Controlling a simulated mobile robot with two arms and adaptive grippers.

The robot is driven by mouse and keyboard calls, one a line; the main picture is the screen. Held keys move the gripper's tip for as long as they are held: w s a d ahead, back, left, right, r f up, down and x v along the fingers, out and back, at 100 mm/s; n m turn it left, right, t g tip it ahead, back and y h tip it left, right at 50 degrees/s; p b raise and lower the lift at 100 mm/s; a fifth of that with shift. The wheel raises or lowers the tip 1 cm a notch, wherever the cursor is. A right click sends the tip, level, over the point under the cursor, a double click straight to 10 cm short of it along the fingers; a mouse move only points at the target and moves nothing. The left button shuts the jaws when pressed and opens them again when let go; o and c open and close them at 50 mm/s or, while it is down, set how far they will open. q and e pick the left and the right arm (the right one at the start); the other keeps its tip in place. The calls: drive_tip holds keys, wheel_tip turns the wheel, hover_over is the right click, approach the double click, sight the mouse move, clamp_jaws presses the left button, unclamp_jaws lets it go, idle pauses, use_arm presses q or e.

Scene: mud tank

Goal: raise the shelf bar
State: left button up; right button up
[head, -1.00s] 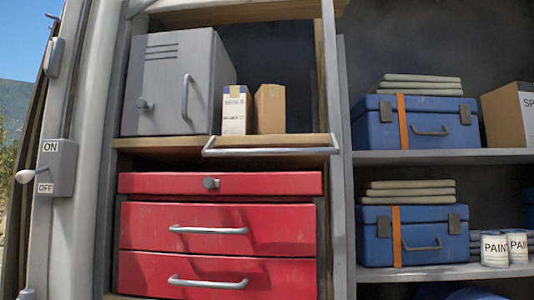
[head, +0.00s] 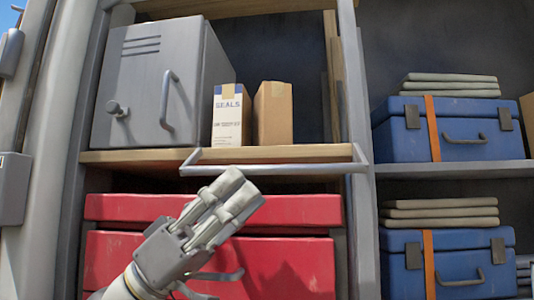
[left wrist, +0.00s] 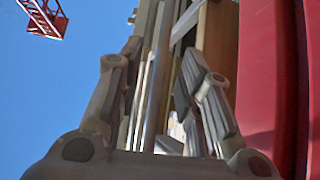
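The shelf bar (head: 290,171) is a grey metal bar with short end arms. It sits across the front of the wooden shelf, a little below the shelf's edge. My left gripper (head: 236,187) is just below the bar, left of its middle, with the fingers pointing up toward it. In the head view the fingertips come close to the bar; I cannot tell whether they touch. In the left wrist view the gripper's fingers (left wrist: 163,75) stand apart, with grey and tan van parts showing between them. My right gripper is not in view.
On the shelf stand a grey metal cabinet (head: 150,90), a white SEALS box (head: 230,118) and a brown box (head: 273,115). Red drawers (head: 290,262) lie below, behind my left gripper. Blue cases (head: 462,135) with folded cloths stand on shelves at right.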

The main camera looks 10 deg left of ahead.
sight(267, 170)
use_arm(q)
drive_tip(key=p+x, duration=0.1)
drive_tip(key=x, duration=0.2)
drive_tip(key=shift+w+d+r, duration=0.1)
drive_tip(key=shift+d+r, duration=0.05)
drive_tip(key=shift+r, duration=0.15)
drive_tip(key=shift+p+x, duration=0.65)
drive_tip(key=shift+x, duration=0.3)
drive_tip(key=shift+d+f, duration=0.1)
drive_tip(key=shift+c, duration=0.7)
drive_tip(key=c, duration=0.5)
clamp_jaws()
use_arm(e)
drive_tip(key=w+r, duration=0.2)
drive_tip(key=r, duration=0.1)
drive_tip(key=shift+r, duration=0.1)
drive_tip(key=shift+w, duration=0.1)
